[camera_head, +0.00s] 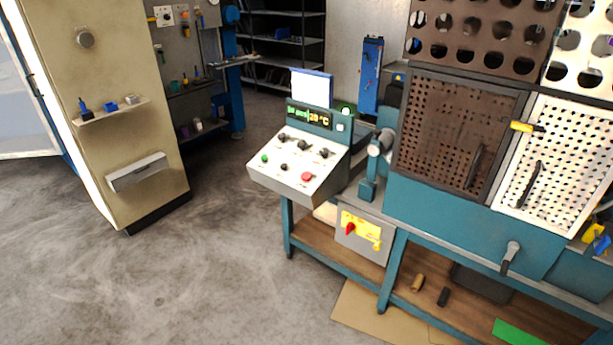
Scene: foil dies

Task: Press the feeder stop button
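A grey sloped control panel (297,166) stands at the middle of the head view, on the left end of a teal machine bench. A red button (307,176) sits on its lower right part. A green button (265,158) sits at its left edge. Several black knobs, one of them at the upper middle (302,144), are between and above them. I cannot read which control is labelled feeder stop. A display (309,116) with green and yellow characters stands behind the panel. Neither of my grippers is in view.
The teal machine (464,228) with perforated doors fills the right side. A grey box with a red and yellow switch (361,234) hangs under the bench. A beige cabinet (97,75) stands at the left. The concrete floor (200,260) in front of the panel is clear.

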